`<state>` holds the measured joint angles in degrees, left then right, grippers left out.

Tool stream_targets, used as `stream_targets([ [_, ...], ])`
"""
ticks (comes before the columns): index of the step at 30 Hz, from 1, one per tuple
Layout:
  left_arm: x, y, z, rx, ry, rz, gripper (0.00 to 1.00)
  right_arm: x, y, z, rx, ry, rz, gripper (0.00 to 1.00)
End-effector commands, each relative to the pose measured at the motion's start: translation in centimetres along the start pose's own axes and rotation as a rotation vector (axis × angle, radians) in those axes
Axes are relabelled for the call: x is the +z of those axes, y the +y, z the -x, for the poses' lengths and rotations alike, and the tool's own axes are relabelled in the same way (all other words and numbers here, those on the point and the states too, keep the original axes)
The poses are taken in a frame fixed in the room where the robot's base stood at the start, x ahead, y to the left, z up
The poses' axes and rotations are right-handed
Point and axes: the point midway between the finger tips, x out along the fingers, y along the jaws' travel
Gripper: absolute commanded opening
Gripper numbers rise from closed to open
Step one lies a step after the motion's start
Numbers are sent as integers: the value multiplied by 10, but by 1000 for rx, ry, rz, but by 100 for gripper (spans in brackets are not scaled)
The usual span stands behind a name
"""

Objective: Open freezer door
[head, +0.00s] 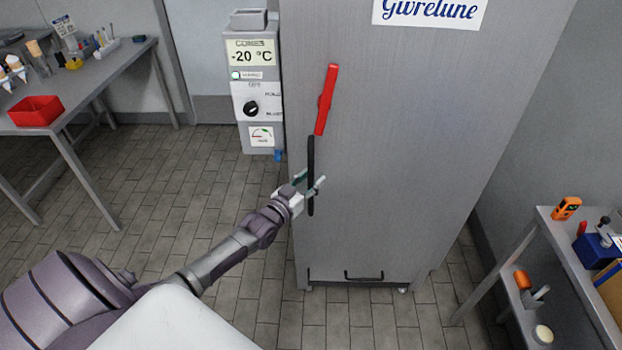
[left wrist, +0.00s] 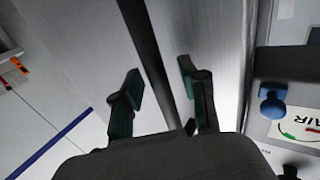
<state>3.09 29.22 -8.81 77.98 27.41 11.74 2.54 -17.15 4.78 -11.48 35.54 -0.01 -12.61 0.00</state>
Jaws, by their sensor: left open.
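The freezer (head: 400,150) is a tall grey cabinet, and its door looks shut. A long black vertical handle (head: 311,153) is on the left side of the door. A red lever (head: 326,100) sits just above it, tilted slightly. My left gripper (head: 310,182) is open at the lower part of the black handle. In the left wrist view, the dark handle bar (left wrist: 147,45) runs between the two green fingers of my left gripper (left wrist: 162,92). I cannot tell whether either finger touches it. My right gripper is not in view.
A grey control box (head: 256,90) reading -20 °C stands left of the freezer. A table with a red bin (head: 36,111) is at the left. A shelf table with an orange device (head: 566,208) is at the right. Tiled floor before the freezer is clear.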

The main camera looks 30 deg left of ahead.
Motion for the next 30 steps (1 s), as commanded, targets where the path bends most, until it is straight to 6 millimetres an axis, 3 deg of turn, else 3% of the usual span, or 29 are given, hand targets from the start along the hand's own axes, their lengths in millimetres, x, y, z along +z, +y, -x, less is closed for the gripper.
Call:
stream_targets([
  [9, 0, 0, -2, 0, -1, 1, 42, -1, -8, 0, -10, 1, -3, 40],
  [17, 0, 0, -2, 0, -1, 1, 0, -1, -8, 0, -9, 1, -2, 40],
  [30, 1, 1, -1, 0, -2, 1, 0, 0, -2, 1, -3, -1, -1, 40],
])
